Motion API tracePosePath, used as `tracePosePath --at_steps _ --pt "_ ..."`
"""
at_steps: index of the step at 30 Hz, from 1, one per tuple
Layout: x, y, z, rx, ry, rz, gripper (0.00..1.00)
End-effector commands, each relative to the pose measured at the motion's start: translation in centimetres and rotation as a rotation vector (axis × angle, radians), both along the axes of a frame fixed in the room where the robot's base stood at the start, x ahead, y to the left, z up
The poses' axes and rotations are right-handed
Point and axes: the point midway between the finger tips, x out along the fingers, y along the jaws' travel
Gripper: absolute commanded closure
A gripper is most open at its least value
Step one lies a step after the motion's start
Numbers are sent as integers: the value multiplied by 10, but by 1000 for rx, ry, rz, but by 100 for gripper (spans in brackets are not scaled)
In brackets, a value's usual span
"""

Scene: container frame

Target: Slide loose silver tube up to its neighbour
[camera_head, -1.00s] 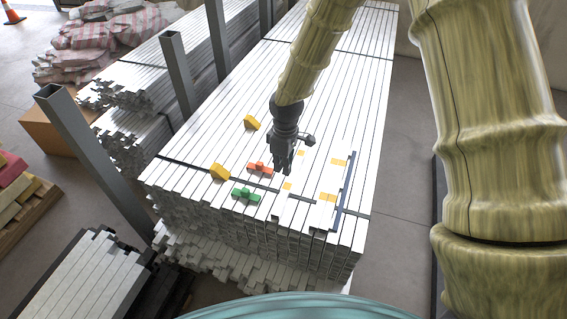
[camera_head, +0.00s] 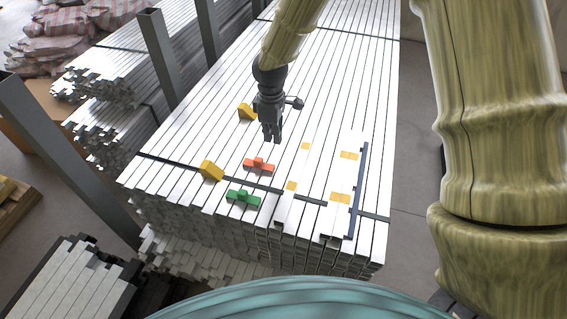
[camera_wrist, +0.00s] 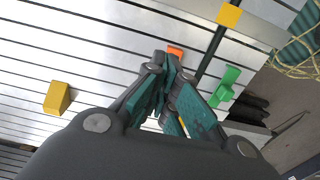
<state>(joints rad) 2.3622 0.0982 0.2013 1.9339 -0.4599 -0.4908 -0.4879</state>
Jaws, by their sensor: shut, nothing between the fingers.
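A silver tube (camera_head: 299,165) with two yellow patches lies on top of the stack in the head view. To its right, across a gap, lies a wider silver piece (camera_head: 345,176), also with yellow patches, beside a dark blue bar (camera_head: 358,190). I cannot tell for certain which is the loose tube. My gripper (camera_head: 271,141) is shut and empty, pointing down, left of the narrow tube and behind the red-orange block. In the wrist view a silver tube with a yellow patch (camera_wrist: 228,14) crosses the top right, apart from my fingers (camera_wrist: 166,80).
A red-orange block (camera_head: 259,165), a green block (camera_head: 243,198) and two yellow wedges (camera_head: 211,171) (camera_head: 246,111) stand on the stack left of the tubes. A dark strap (camera_head: 372,215) crosses the stack. Grey posts (camera_head: 168,62) rise along its left side.

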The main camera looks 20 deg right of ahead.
Motion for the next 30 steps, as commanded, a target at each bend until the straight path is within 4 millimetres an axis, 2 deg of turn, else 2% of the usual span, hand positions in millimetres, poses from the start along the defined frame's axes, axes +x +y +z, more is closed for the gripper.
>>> tracePosePath --at_steps 7,11,26,30 --pt "-1 -2 -15 0 1 -3 100" --pt "-1 -2 -30 0 1 -2 100" --pt "0 0 -111 -1 1 1 100" --pt "-12 -17 -107 1 -1 -1 100"
